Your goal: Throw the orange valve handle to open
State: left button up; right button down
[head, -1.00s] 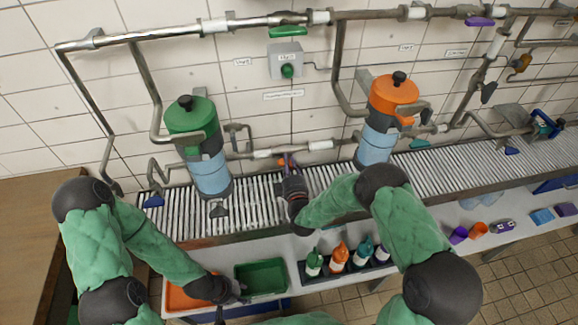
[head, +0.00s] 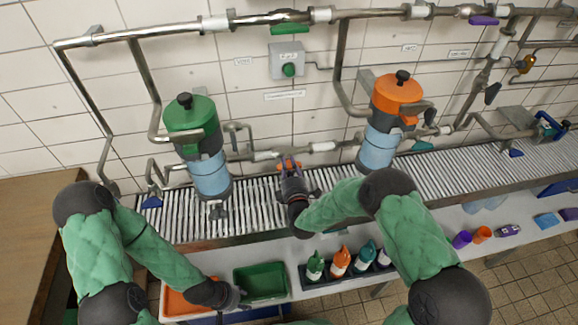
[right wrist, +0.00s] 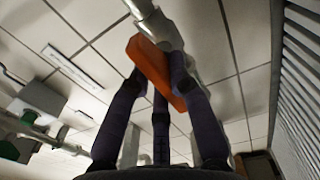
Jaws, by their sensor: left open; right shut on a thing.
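The orange valve handle (head: 290,163) sits on the pipe running along the wall between the two tanks, above the roller conveyor. In the right wrist view the handle (right wrist: 150,68) is a flat orange bar lying slantwise between my dark fingers, with the pale pipe (right wrist: 145,12) behind it. My right gripper (head: 290,170) reaches up to the handle and is shut on it. Part of the handle is hidden behind the fingers. My left gripper (head: 240,297) is open and low at the left, by the green bin, away from the valve.
A green-topped tank (head: 208,170) stands left of the valve and an orange-topped tank (head: 378,150) right of it. The roller conveyor (head: 260,205) runs below. An orange bin (head: 180,302), a green bin (head: 262,282) and several bottles (head: 340,262) are in front.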

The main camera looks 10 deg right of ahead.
dwell(0.4)
jog(key=c, duration=1.1)
grip_release()
jog(key=shift+c, duration=0.2)
jog(key=shift+s, duration=0.15)
jog(key=s, duration=1.1)
jog(key=shift+s, duration=0.4)
jog(key=shift+f, duration=0.1)
